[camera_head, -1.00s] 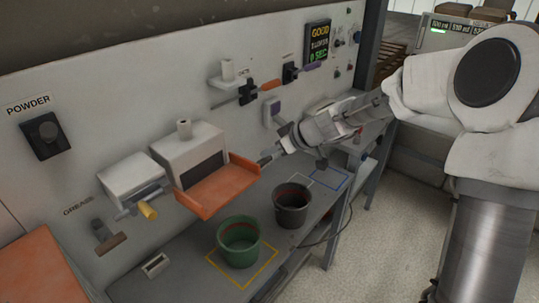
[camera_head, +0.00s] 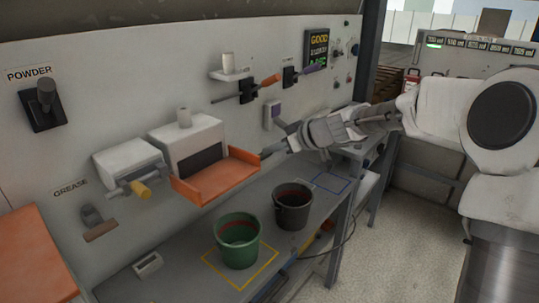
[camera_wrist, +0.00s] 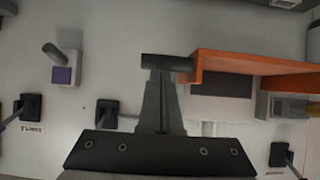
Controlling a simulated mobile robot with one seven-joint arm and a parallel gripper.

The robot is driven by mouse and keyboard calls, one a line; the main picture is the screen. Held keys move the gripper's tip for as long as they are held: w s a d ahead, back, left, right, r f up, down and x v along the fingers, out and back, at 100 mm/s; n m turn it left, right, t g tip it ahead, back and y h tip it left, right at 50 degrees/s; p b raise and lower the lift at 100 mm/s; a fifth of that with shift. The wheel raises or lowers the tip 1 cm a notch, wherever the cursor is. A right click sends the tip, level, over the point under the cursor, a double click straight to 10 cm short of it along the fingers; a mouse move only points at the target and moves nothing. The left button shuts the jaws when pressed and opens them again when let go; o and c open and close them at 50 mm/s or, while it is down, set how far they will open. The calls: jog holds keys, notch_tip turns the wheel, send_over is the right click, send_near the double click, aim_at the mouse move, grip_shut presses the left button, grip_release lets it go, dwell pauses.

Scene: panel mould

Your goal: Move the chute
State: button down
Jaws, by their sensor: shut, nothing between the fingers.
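The chute (camera_head: 218,181) is an orange open trough with raised side walls, in front of a white box unit on the wall, above the bench. In the wrist view its orange side wall (camera_wrist: 196,66) is right beside the dark fingertips. My gripper (camera_head: 264,154) is at the chute's right side, coming from the right. It also shows in the wrist view (camera_wrist: 166,66), with its fingers together and nothing between them. The fingertips look very close to the chute's side wall; I cannot tell whether they touch it.
Below, a green bucket (camera_head: 238,240) stands in a yellow outline and a dark bucket (camera_head: 292,206) stands behind it on the grey bench. A yellow-ended handle (camera_head: 141,189) is left of the chute. A shelf and tools (camera_head: 248,91) are on the wall above.

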jog(key=f+b, duration=0.1)
jog(key=b, duration=0.2)
jog(key=shift+d+f, duration=0.1)
jog(key=b, duration=0.3)
jog(key=shift+s+f+t+y, duration=0.15)
jog(key=shift+f+t+y, duration=0.15)
jog(key=shift+f, duration=0.1)
jog(key=f+b, duration=0.1)
jog(key=b, duration=0.3)
jog(key=shift+s+d+f+b, duration=0.15)
jog(key=shift+f+b, duration=0.2)
jog(key=shift+b, duration=0.05)
jog(key=shift+r, duration=0.15)
